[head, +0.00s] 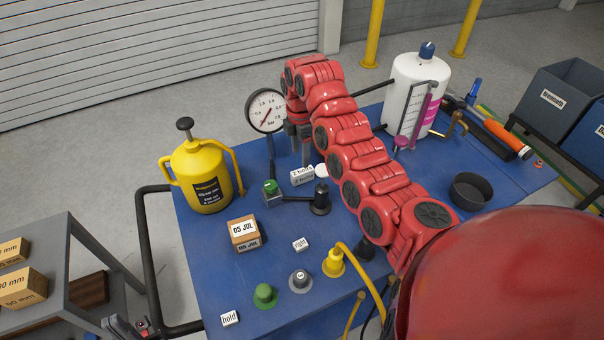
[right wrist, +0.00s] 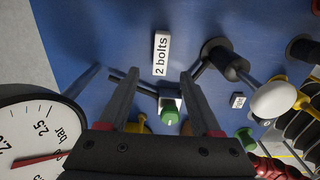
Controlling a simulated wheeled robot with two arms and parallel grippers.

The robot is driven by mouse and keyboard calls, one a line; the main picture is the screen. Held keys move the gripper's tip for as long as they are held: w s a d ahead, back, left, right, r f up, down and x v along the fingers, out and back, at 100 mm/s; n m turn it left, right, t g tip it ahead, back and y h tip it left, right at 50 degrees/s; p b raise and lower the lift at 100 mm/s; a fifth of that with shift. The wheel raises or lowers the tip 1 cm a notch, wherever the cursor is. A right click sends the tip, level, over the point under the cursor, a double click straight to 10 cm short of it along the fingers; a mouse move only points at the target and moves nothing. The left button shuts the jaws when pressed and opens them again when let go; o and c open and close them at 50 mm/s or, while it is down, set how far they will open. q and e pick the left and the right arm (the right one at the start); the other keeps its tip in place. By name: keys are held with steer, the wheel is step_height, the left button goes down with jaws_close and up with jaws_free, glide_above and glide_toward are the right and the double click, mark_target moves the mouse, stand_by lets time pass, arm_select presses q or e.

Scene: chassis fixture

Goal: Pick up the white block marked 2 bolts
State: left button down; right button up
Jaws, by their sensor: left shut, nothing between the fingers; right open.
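The white block marked 2 bolts (head: 302,176) lies on the blue table, just below my right gripper (head: 301,155) in the head view. In the right wrist view the block (right wrist: 161,54) stands lengthwise in the picture, beyond the fingertips and roughly centred between them. My right gripper (right wrist: 158,76) is open, with nothing between its fingers. My left gripper (head: 132,328) is shut and empty at the bottom left, away from the block.
A yellow oil can (head: 203,175), a labelled box (head: 244,232) and a white bottle (head: 416,95) are also on the table.

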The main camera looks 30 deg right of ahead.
mark_target(303, 171)
step_height(303, 171, down, 4)
steer(key=shift+s+f+p, duration=0.1)
steer(key=shift+s+p, duration=0.05)
steer(key=shift+p, duration=0.45)
steer(key=shift+f, duration=0.15)
steer(key=f+p, duration=0.2)
steer(key=f, duration=0.2)
steer(key=shift+d+f+p, duration=0.25)
steer(key=shift+d+p, duration=0.05)
steer(key=shift+p, duration=0.1)
steer(key=shift+f, duration=0.15)
jaws_close()
